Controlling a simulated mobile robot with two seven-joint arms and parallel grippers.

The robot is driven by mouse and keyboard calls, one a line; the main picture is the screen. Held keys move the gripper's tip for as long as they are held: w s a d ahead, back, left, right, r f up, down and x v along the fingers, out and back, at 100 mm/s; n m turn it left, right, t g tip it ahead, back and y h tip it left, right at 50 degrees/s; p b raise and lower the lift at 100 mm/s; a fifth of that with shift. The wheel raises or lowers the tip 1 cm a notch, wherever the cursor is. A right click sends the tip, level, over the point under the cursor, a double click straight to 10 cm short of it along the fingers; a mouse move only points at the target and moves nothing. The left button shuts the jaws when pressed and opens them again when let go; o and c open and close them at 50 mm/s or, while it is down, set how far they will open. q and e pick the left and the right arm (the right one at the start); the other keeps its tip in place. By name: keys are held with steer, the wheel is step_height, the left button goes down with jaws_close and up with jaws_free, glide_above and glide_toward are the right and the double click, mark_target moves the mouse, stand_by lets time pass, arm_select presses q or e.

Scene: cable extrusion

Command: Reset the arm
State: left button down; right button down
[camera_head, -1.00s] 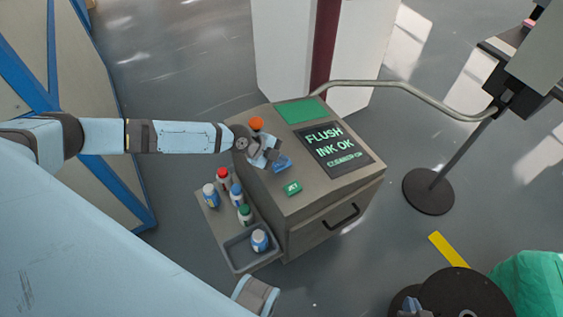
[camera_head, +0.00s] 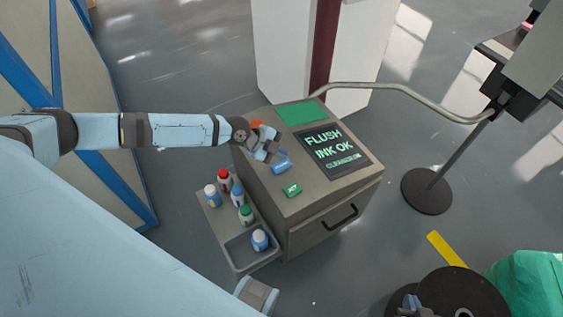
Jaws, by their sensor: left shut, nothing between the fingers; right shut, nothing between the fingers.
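My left arm reaches in from the left, and my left gripper (camera_head: 270,154) is over the top of the grey printer cabinet (camera_head: 330,192). It is shut with nothing seen in it, close to a blue button (camera_head: 281,168). An orange-red knob (camera_head: 256,124) behind it is partly hidden by the gripper. A green button (camera_head: 292,190) sits near the cabinet's front edge. My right gripper (camera_head: 412,304) shows small at the bottom edge over a dark round reel; it is shut and empty.
A side shelf (camera_head: 213,222) on the cabinet holds several small bottles, one in a tray (camera_head: 241,259). A bent pipe (camera_head: 405,88) runs to a stand with a round base (camera_head: 427,192). A dark reel (camera_head: 470,295) and a green bag (camera_head: 530,282) are at the lower right.

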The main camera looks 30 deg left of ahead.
arm_select(q)
steer(key=shift+r, duration=0.8)
steer(key=s+d+r+n+t+h+p, duration=0.1)
steer(key=s+d+r+n+p, duration=0.15)
steer(key=s+d, duration=0.45)
steer(key=s+d+r+n+t+h+p, duration=0.15)
steer(key=s+d+n+p, duration=0.25)
steer(key=d, duration=0.4)
steer(key=s+a+r+n+t+y+p, duration=0.3)
steer(key=s+a+n+y+p, duration=0.2)
steer(key=s+n, duration=0.5)
steer(key=s+a+y, duration=0.1)
steer(key=a+y, duration=0.1)
steer(key=a, duration=0.1)
steer(key=shift+s+r, duration=0.25)
steer(key=shift+r, duration=0.05)
steer(key=shift+d+n, duration=0.1)
steer(key=shift+n, duration=0.15)
